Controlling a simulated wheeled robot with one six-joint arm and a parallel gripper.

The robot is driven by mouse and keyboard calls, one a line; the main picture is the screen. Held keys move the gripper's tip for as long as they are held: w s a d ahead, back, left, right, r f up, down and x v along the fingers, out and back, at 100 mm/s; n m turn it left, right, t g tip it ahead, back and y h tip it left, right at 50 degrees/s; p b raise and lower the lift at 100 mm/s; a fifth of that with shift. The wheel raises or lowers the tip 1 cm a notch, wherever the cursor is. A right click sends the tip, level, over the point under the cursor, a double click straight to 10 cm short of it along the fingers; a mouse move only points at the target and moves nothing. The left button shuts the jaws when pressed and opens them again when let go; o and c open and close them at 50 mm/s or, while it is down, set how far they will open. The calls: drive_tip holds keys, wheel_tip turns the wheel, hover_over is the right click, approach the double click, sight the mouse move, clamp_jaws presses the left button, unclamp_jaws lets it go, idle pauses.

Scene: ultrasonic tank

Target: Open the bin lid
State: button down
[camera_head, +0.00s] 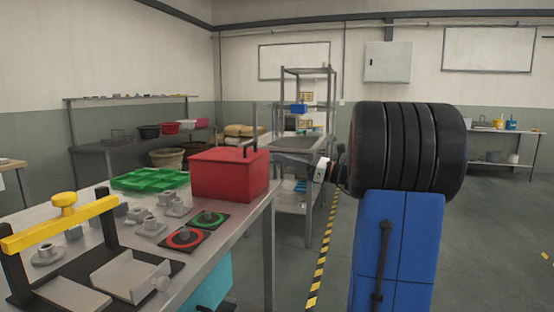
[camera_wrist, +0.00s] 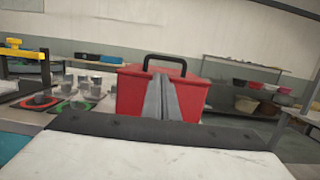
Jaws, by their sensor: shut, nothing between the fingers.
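The red bin (camera_head: 228,175) stands on the metal bench with its red lid on and shut. A black upright handle (camera_head: 248,150) rises from the lid. In the wrist view the bin (camera_wrist: 130,92) is straight ahead, with its black handle (camera_wrist: 165,57) above the lid. My gripper (camera_wrist: 160,82) is shut and empty, and its grey fingers cover the middle of the bin's front. In the head view my gripper is to the right of the bin, apart from it, past the bench edge; its fingertips are hard to make out there.
A green tray (camera_head: 150,179) sits left of the bin. Red and green round pads (camera_head: 186,237) and several small metal parts lie in front. A yellow-barred frame (camera_head: 62,222) stands at the near left. Shelving (camera_head: 305,110) stands behind.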

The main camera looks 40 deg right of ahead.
drive_tip(key=x, duration=0.8)
drive_tip(key=shift+a, duration=0.15)
